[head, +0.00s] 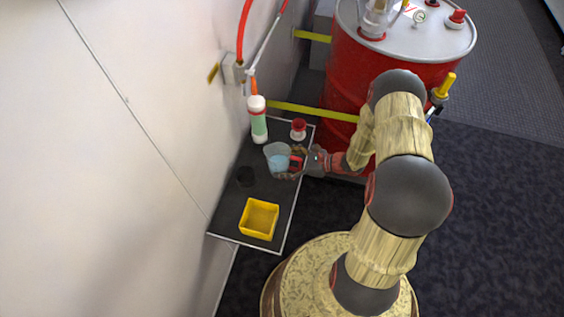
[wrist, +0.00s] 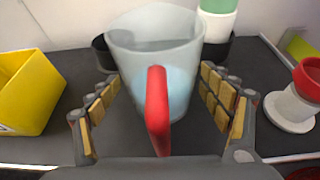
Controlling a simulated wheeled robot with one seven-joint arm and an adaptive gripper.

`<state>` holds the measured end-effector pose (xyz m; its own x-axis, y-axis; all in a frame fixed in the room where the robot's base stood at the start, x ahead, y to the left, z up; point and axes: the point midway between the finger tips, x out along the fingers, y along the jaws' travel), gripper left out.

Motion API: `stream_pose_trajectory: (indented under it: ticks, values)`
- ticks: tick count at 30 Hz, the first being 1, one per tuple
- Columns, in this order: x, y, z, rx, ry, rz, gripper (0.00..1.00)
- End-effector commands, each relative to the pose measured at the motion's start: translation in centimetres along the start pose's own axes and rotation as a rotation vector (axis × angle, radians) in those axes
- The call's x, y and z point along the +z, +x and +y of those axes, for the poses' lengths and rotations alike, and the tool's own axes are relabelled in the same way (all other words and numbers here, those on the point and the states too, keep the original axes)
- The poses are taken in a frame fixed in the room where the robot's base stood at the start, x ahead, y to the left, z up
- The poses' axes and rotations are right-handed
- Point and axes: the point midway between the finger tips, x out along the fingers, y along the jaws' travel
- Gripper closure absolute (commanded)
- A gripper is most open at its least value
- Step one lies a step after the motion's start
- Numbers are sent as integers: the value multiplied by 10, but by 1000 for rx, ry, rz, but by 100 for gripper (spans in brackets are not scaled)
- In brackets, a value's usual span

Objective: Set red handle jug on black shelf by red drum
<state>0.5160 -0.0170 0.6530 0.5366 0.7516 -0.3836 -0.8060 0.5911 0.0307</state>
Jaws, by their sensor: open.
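The jug (head: 278,152) is clear and pale bluish, with a red handle (wrist: 158,110). It appears upright over the black shelf (head: 226,217), beside the red drum (head: 345,85); I cannot tell for sure that its base touches the shelf. My gripper (head: 293,166) is at the jug's handle side. In the wrist view my gripper (wrist: 160,105) is open, with one padded finger on each side of the red handle and a gap to it on both sides. The jug's lower part is partly hidden by the handle.
A yellow bin (head: 259,219) stands at the shelf's near end, with a black round item (head: 245,176) behind it. A green and white bottle (head: 258,120) stands by the wall. A red and white piece (head: 298,129) sits near the drum. Yellow bars (head: 305,110) cross behind the shelf.

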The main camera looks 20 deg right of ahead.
Motion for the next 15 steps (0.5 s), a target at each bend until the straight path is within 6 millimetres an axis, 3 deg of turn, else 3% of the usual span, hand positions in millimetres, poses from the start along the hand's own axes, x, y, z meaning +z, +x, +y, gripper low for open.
stream_pose_trajectory:
  ticks: [15]
  values:
    - [2,-97,-1,-5,3,-1,21]
